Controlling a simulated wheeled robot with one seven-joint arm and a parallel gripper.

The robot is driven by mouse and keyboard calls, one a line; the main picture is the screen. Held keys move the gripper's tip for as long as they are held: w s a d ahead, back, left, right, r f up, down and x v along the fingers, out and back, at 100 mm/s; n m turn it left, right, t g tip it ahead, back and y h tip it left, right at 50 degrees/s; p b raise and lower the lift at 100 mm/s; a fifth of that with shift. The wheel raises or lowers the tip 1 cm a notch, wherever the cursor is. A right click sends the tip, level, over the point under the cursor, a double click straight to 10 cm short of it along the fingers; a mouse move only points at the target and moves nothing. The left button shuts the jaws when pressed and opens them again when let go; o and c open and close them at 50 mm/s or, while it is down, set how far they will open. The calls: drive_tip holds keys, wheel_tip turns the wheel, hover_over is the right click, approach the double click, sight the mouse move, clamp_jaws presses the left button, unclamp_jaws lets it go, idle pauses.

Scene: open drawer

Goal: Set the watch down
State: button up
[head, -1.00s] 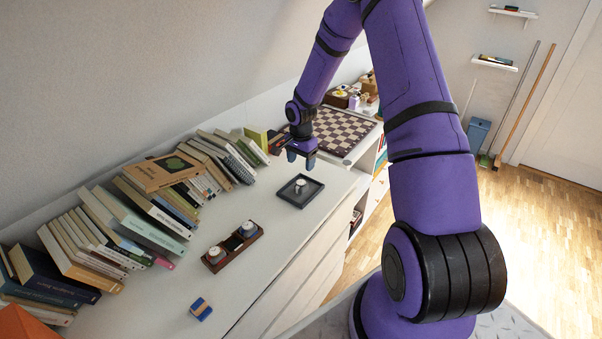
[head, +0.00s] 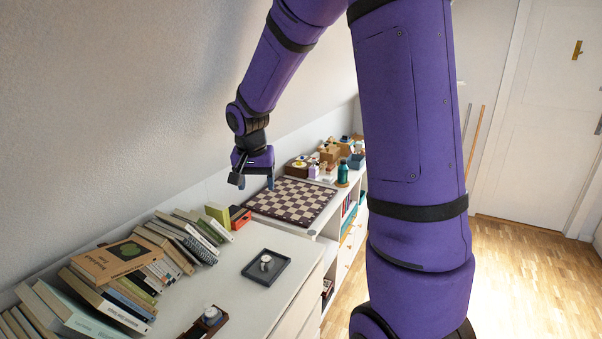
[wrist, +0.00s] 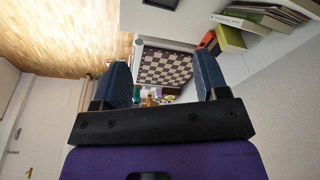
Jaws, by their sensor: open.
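The watch (head: 266,263) is a small, pale, round-faced thing standing in a dark square tray (head: 277,274) on the white dresser top. My gripper (head: 255,183) is open and empty, raised above the dresser behind the tray and apart from the watch. In the wrist view my gripper (wrist: 159,88) shows two blue fingers spread wide with nothing between them.
A chessboard (head: 293,200) lies behind the tray, with several small items and a teal bottle (head: 343,172) beyond it. Leaning books (head: 125,262) line the wall at left. A brown holder (head: 205,325) with round items stands in front. The dresser top around the tray is clear.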

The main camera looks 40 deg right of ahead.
drive_tip(key=s+a+r+n+t, duration=0.2)
drive_tip(key=s+a+r+n, duration=0.3)
drive_tip(key=s+r, duration=0.75)
drive_tip(key=s+a+r+n, duration=0.1)
drive_tip(key=s+a+n, duration=0.1)
drive_tip(key=s, duration=0.5)
drive_tip(key=s+a+r+n+t+y, duration=0.1)
drive_tip(key=s+a+n, duration=0.1)
drive_tip(key=s, duration=0.5)
drive_tip(key=shift+s+t+y, duration=0.15)
drive_tip(key=shift+t+y, duration=0.15)
